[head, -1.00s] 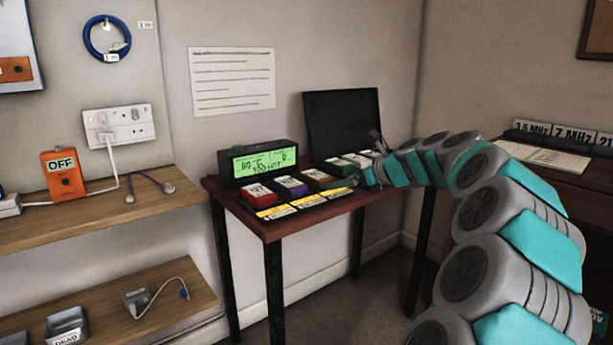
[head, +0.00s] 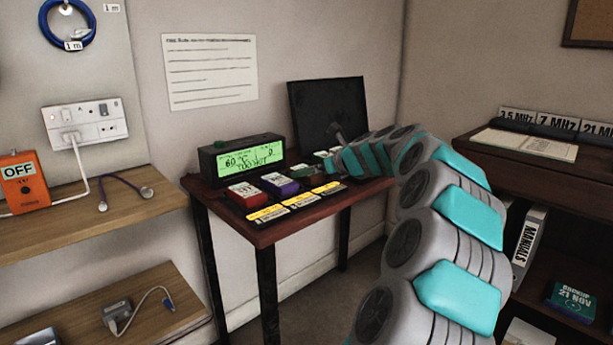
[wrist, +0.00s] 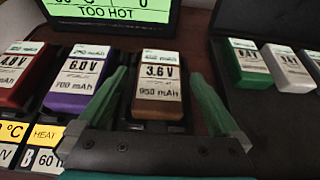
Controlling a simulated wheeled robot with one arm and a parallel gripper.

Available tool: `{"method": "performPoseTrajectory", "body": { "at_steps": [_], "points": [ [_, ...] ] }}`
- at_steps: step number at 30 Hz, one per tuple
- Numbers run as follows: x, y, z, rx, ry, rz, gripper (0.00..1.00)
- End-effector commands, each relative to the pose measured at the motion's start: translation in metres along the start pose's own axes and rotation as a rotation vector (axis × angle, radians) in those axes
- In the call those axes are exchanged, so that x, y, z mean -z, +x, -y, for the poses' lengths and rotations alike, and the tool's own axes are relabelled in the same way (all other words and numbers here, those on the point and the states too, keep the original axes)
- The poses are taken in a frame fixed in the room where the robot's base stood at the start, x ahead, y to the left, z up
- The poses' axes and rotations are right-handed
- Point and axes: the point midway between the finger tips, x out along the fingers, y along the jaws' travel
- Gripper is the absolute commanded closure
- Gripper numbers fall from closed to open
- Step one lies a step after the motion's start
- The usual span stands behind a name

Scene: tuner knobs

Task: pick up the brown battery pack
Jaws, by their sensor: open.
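The brown battery pack (wrist: 157,101) has a white label reading 3.6 V and 950 mAh. It stands in a dark slot in the middle of the wrist view. My gripper (wrist: 160,76) is open, with one green finger on each side of the pack. The left finger looks close to the pack's left side, and there is a wider gap on the right. I cannot tell whether either finger touches it. My gripper's end is hard to make out in the head view.
A purple 6.0 V pack (wrist: 84,85) and a red pack (wrist: 27,75) stand to the left. A green pack (wrist: 243,68) and a white pack (wrist: 288,71) lie in a black case to the right. A lit display (wrist: 108,10) reads TOO HOT behind.

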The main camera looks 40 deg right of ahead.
Motion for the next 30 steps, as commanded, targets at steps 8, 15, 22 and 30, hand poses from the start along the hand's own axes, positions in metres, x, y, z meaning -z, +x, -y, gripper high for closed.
{"method": "performPoseTrajectory", "body": {
  "at_steps": [8,15,22,30],
  "points": [
    [-0.001,0.022,-0.001,-0.001,0.0,0.001,0.0],
    [-0.001,0.021,-0.001,-0.001,0.0,0.001,0.15],
    [-0.001,0.021,0.0,-0.001,-0.001,0.001,0.41],
    [-0.001,0.021,0.0,-0.001,-0.001,0.001,0.71]
  ]
}}
